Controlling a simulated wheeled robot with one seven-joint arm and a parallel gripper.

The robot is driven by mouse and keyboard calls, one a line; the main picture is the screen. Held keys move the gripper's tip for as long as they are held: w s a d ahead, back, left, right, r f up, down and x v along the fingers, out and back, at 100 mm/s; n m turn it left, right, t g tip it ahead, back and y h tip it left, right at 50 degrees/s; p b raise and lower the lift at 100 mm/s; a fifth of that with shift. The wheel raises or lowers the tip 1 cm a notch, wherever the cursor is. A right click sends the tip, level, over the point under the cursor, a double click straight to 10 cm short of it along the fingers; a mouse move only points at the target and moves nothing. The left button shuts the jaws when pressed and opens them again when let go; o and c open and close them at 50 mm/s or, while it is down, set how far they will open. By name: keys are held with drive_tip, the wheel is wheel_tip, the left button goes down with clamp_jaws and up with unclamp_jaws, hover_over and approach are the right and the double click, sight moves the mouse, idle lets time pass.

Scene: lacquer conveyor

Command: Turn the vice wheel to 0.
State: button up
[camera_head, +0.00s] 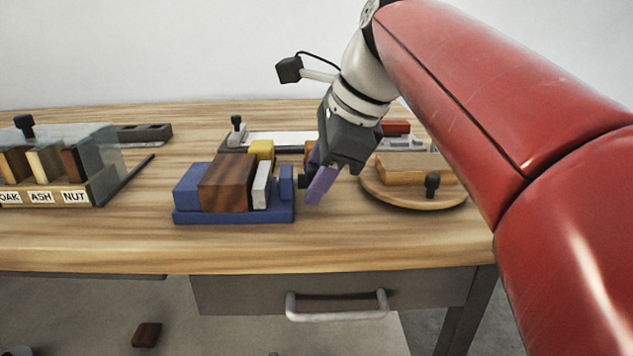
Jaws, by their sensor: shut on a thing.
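The blue vice (236,214) stands on the bench at the middle of the head view, with a dark brown wooden block (226,182) between its jaws. A pale jaw plate (261,186) and a blue end block (286,183) are on its right side. The vice wheel (304,181) shows only as a small dark part at the right end; my gripper hides most of it. My gripper (317,185), with purple fingers, reaches down from the upper right and is shut on the wheel. No number or mark on the wheel is readable.
A round wooden board (413,199) with a block and black knob is close to the right. A clear-covered rack (88,190) labelled OAK, ASH and NUT stands left. Other fixtures are behind the vice. The front bench strip is clear above a drawer (335,293).

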drive_tip(key=shift+s+f+t+b, duration=0.2)
drive_tip(key=shift+t+b, duration=0.7)
drive_tip(key=shift+r+n+t+b, duration=0.1)
drive_tip(key=shift+n+t+b, duration=0.2)
drive_tip(key=shift+t+b, duration=0.15)
drive_tip(key=o, duration=1)
drive_tip(key=shift+r, duration=0.1)
